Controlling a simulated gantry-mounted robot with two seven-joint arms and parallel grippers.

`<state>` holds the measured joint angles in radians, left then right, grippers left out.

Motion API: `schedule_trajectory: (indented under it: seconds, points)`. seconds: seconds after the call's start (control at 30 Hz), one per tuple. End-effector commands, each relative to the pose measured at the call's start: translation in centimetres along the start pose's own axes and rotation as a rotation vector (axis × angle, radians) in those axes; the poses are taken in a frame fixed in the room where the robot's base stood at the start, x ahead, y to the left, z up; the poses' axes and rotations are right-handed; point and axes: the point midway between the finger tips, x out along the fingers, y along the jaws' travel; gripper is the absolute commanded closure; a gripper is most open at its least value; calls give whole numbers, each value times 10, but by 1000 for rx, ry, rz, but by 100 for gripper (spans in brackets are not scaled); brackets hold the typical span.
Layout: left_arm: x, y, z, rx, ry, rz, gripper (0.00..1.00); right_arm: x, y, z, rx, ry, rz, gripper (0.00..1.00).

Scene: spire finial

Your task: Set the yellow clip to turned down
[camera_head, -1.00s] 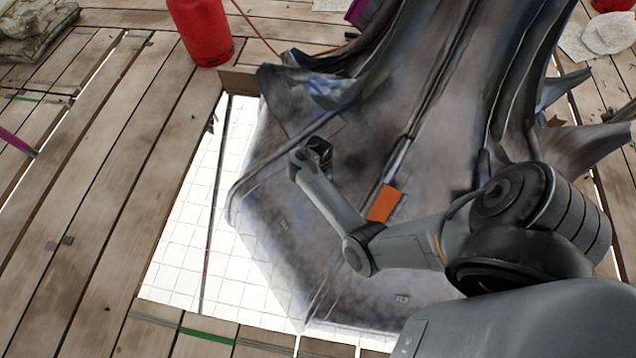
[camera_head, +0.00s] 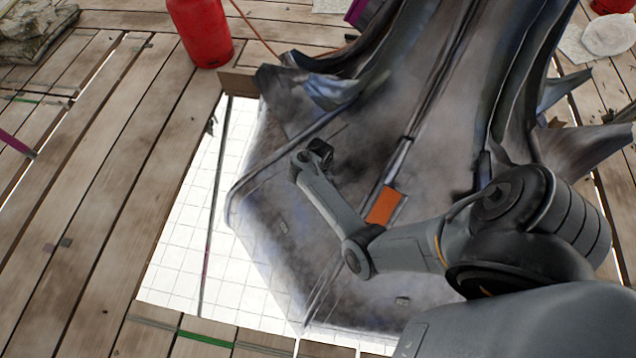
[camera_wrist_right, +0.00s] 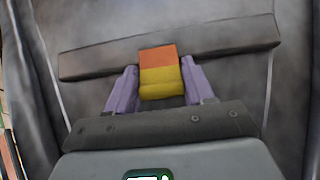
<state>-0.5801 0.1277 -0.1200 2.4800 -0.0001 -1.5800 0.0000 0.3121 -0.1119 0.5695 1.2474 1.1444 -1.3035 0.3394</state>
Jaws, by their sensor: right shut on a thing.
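The yellow clip (camera_wrist_right: 160,84) shows in the right wrist view as a small block, yellow below with an orange upper part. It sits at the middle of a dark grey bar (camera_wrist_right: 100,62) that lies across the spire's grey surface. My right gripper (camera_wrist_right: 159,76) has its two purple fingers on either side of the clip and is shut on it. In the head view, my right gripper (camera_head: 320,151) is a dark shape low over the spire (camera_head: 420,130), and the clip is hidden there. My left gripper is in neither view.
An orange patch (camera_head: 383,206) lies on the spire beside my right arm. Pointed fins (camera_head: 580,145) stick out at the right. A red cylinder (camera_head: 200,32) stands on the planks at the back left. A floor opening (camera_head: 195,240) lies left of the spire.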

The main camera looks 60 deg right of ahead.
Motion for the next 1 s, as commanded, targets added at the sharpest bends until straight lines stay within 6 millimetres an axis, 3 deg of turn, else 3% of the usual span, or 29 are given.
schedule_trajectory:
  seconds: [0.57, 0.6, 0.73, 1.0]
  points:
    - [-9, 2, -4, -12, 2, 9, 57, 3, 0, -5, 0, -109, 0, 78]
    - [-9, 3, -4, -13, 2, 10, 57, 3, 0, -5, 0, -109, 0, 46]
    - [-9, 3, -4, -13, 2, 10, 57, 3, 0, -5, 0, -109, 0, 27]
    - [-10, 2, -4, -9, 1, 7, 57, 2, 0, -5, 0, -109, 0, 27]
